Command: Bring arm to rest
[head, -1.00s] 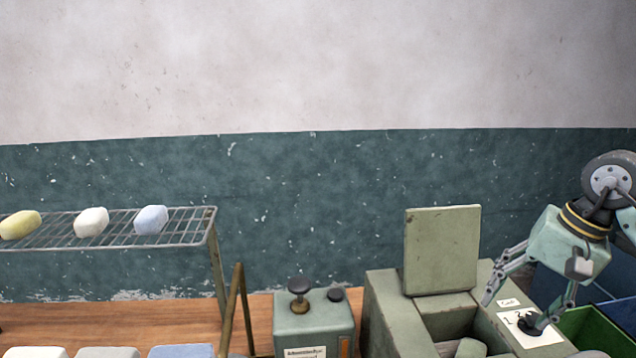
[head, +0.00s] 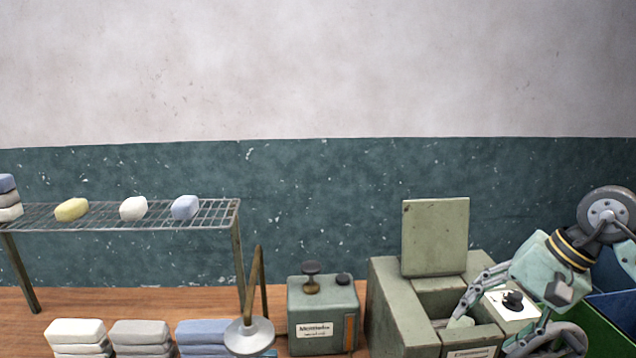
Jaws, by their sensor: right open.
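My right gripper (head: 487,334) is open and empty. It reaches in from the right, over the front right part of a green box (head: 386,305) with its square lid (head: 435,237) raised. One finger is in front of the box's open compartment. The other finger is lower, below a black knob (head: 513,300) on a white panel. A pale piece (head: 460,322) shows in the compartment by the fingertip; I cannot tell whether they touch. My left gripper is not in view.
A wire rack (head: 110,215) at left holds yellow, white and blue soap-like bars. Stacked bars (head: 75,330) stand below it. A green unit (head: 323,310) with a black knob and a round metal disc (head: 249,336) stand mid-table. Green and blue bins (head: 610,308) are at right.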

